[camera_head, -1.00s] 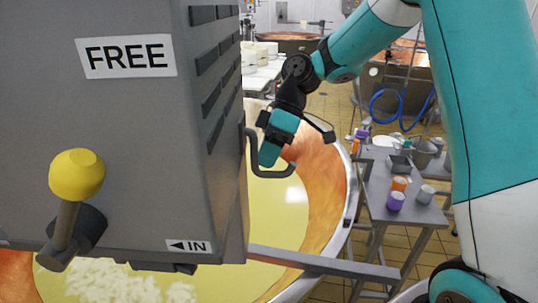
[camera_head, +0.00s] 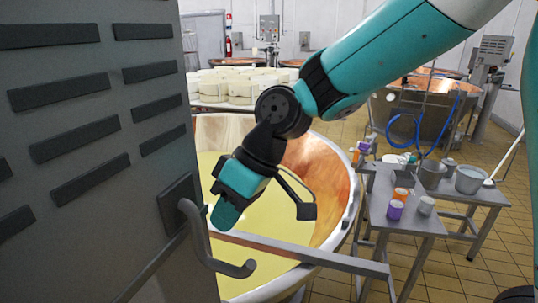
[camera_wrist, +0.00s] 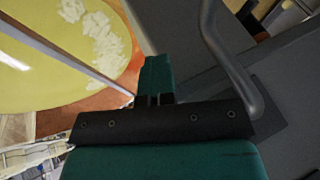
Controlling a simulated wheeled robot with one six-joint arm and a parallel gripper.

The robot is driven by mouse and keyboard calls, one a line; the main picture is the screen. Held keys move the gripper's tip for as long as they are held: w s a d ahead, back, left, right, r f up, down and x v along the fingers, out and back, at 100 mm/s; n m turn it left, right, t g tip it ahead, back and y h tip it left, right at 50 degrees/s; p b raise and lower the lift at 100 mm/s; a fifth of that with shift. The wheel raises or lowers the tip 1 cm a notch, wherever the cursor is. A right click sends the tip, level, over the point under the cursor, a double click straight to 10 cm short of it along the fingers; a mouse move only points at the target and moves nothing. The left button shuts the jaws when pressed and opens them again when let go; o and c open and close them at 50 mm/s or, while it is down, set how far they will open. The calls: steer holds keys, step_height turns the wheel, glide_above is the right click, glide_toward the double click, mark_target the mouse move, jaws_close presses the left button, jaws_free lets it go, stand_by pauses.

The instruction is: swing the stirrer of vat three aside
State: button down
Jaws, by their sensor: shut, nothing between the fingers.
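The stirrer's grey housing (camera_head: 95,170) fills the left of the head view, its vented side towards me. A bent grey bar handle (camera_head: 205,250) stands out from its right edge. A grey beam (camera_head: 300,255) runs across the vat (camera_head: 330,185), which holds yellow liquid. My gripper (camera_head: 222,215) is shut and empty, just beyond the handle in the head view. In the wrist view the shut fingers (camera_wrist: 155,78) are left of the handle (camera_wrist: 225,60), with a gap between them. No vat number shows.
A steel table (camera_head: 425,222) with cups and pots stands right of the vat. White cheese wheels (camera_head: 240,88) lie on a table behind it. Another copper vat (camera_head: 425,110) stands at the back right. Tiled floor is free at the lower right.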

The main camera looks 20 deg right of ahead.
steer(key=shift+g, duration=0.3)
steer(key=s, duration=0.2)
steer(key=s+a, duration=0.1)
steer(key=s, duration=0.1)
steer(key=s+a, duration=0.1)
steer(key=s, duration=0.1)
steer(key=shift+s+a+f+b, duration=0.1)
steer(key=shift+a+f+b, duration=0.1)
steer(key=shift+f+b, duration=0.1)
steer(key=shift+s+f, duration=0.1)
steer(key=shift+s, duration=0.2)
steer(key=shift+w+d, duration=0.1)
steer(key=shift+w, duration=0.1)
steer(key=shift+w+d+r, duration=0.2)
steer(key=shift+w+d, duration=0.05)
steer(key=shift+w, duration=0.25)
glide_toward(213, 258)
steer(key=w+d+r, duration=0.3)
steer(key=w+d, duration=0.1)
steer(key=s+d+f+m+t+h+b, duration=0.1)
steer(key=s+d+f+m+h, duration=0.1)
steer(key=s+f, duration=0.8)
steer(key=shift+s+d+m, duration=0.45)
steer(key=shift+s+m, duration=0.15)
steer(key=shift+s, duration=0.4)
